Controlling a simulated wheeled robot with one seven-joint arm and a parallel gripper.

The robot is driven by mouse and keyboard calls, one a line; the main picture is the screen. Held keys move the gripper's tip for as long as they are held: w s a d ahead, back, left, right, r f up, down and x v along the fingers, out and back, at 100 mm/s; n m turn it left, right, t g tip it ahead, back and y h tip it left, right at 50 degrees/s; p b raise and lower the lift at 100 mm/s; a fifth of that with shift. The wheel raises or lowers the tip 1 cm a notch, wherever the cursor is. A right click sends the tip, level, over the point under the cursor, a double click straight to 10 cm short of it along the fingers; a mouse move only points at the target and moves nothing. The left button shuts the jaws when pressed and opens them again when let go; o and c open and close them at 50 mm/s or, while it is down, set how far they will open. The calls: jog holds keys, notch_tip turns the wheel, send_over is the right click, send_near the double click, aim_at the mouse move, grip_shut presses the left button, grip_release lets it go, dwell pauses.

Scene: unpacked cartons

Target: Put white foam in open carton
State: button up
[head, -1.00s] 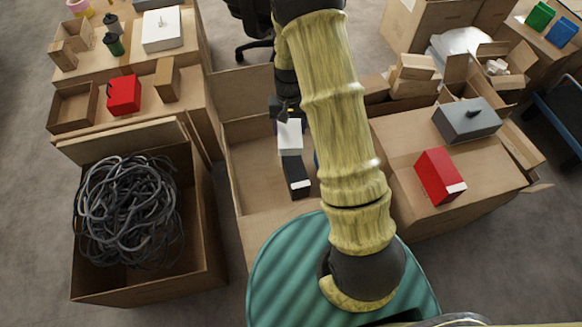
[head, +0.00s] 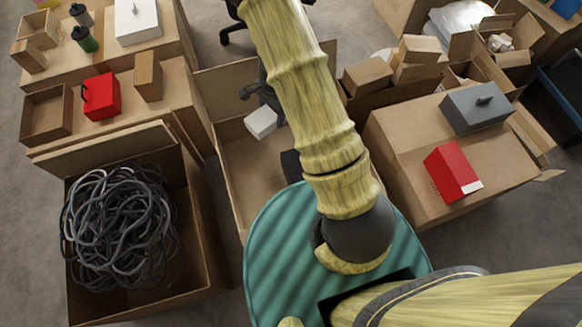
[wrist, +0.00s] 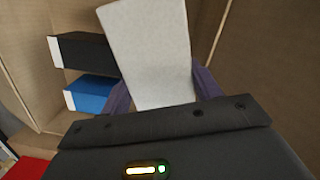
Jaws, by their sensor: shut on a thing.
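The white foam (head: 262,121) is a pale rectangular block, tilted, in the head view. My gripper (head: 265,95) is shut on it; the wrist view shows the foam (wrist: 150,50) between the two dark fingers. It is held over or within the brown open carton (head: 232,160) in the middle; its height above the floor is hard to tell. A black box (head: 290,163) lies in that carton, partly behind my arm. The wrist view shows the black box (wrist: 85,52) and a blue box (wrist: 90,94) left of the foam.
An open carton with grey cables (head: 120,225) stands at left. A closed carton at right bears a red box (head: 452,172) and a grey box (head: 477,108). Tables with a red box (head: 101,96) and trays stand at back left. Small cartons (head: 368,76) sit at back right.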

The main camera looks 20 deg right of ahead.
jog(key=shift+s+f, duration=0.1)
jog(key=shift+f, duration=0.05)
jog(key=b, duration=0.5)
send_over(274, 148)
jog(key=f, duration=1.3)
jog(key=shift+d+f, duration=0.1)
jog(key=shift+d, duration=0.15)
jog(key=shift+f+b, duration=1)
jog(key=shift+f, duration=1.25)
jog(key=o, duration=1)
jog(key=shift+f, duration=0.1)
